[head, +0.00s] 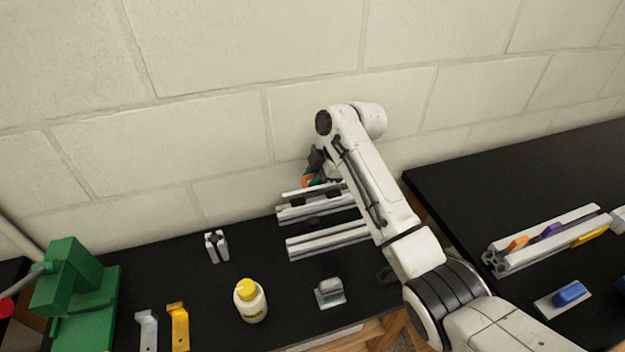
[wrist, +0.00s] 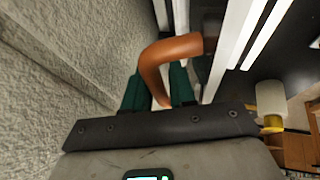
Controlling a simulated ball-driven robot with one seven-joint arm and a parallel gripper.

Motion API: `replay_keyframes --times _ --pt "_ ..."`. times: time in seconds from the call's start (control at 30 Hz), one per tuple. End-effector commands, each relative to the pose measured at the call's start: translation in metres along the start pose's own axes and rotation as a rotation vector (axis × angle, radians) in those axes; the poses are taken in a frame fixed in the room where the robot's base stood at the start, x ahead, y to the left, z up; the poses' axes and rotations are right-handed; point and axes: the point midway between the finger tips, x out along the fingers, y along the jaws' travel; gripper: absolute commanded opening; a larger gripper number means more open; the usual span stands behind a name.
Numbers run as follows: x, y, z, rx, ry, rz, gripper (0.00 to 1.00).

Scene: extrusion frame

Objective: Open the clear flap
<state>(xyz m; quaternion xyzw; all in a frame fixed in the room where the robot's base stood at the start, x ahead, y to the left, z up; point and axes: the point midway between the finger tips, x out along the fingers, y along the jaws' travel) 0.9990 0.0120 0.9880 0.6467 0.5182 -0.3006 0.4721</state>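The clear flap itself cannot be made out in either view. An orange curved handle (wrist: 170,52) shows close up in the wrist view, its far end meeting a dark mount near the metal profiles. My gripper (wrist: 158,92) has dark green fingers, one on each side of the handle's lower end. Whether they press on it is not clear. In the head view my gripper (head: 313,174) is beyond the rear of the extrusion frame (head: 325,240), near the wall, partly hidden by my arm. A bit of orange shows beside it.
The pale block wall (wrist: 60,60) is close to my gripper on its left in the wrist view. A yellow-capped bottle (head: 250,302), a grey metal block (head: 330,293), yellow bracket (head: 178,327) and green press (head: 80,295) stand on the black bench. Another bench with profiles (head: 550,240) is at right.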

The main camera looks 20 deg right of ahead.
Motion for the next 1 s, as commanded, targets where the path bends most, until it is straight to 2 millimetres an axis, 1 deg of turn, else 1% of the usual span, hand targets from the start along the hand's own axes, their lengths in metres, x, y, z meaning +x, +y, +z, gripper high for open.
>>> replay_keyframes --times 0.4,0.5,0.7,0.93,0.97,1.0 --pt "-0.074 0.0 0.002 0.001 -0.001 0.003 0.25" --pt "-0.087 0.0 0.001 0.0 0.0 0.002 0.25" --pt "-0.1 0.0 0.001 0.002 0.0 -0.001 0.25" --pt "-0.101 0.0 0.001 0.002 0.0 -0.001 0.25" --pt "-0.101 0.0 0.001 0.002 0.0 -0.001 0.24" --pt "-0.101 -0.001 0.001 0.002 0.0 -0.001 0.2"
